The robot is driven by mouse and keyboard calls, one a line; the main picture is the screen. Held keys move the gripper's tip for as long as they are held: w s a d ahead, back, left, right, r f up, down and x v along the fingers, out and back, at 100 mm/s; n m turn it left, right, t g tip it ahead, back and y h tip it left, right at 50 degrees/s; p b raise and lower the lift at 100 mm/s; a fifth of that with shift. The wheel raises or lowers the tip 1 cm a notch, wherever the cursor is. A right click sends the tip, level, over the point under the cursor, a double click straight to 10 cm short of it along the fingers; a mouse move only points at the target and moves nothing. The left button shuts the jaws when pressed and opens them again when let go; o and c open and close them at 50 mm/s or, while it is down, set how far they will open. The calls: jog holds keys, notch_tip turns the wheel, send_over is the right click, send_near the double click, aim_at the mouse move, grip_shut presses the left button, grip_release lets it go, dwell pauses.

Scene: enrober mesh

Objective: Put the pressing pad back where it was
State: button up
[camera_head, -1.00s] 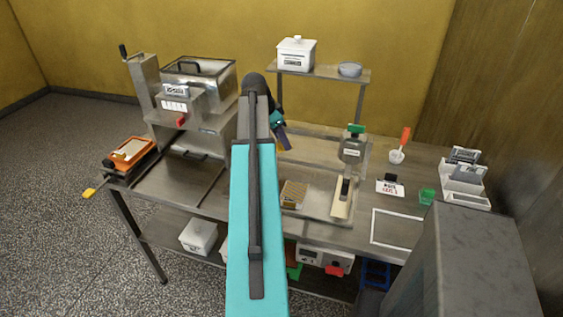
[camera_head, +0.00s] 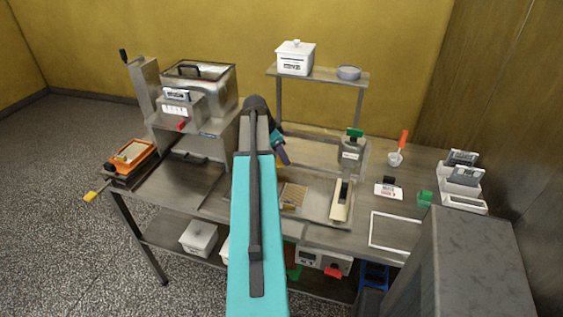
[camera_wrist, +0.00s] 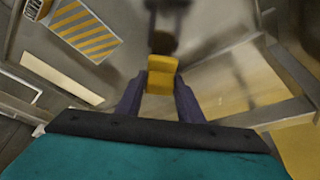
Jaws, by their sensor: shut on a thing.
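My gripper (camera_head: 284,157) is over the back middle of the steel table. In the wrist view its two purple fingers (camera_wrist: 160,92) are shut on a small yellow block (camera_wrist: 160,78), which I take to be the pressing pad's grip. A dark rounded piece (camera_wrist: 163,42) shows just beyond the block; I cannot tell whether it belongs to the pad. In the head view the held pad is not clearly visible.
An enrober-like steel machine (camera_head: 195,105) stands at the left, with an orange tray (camera_head: 131,155) beside it. A green-topped device (camera_head: 351,152) stands right of my gripper. A raised shelf (camera_head: 320,76) is behind. A white frame outline (camera_head: 395,232) marks clear tabletop at the front right.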

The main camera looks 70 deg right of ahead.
aim_at(281, 161)
jog(key=shift+f+p, duration=0.5)
jog(key=shift+f, duration=1.25)
jog(key=shift+f, duration=0.1)
jog(key=o, duration=0.9)
jog(key=shift+r, duration=0.2)
jog(key=b+v, duration=0.3)
jog(key=v, duration=0.9)
jog(key=shift+f, duration=0.1)
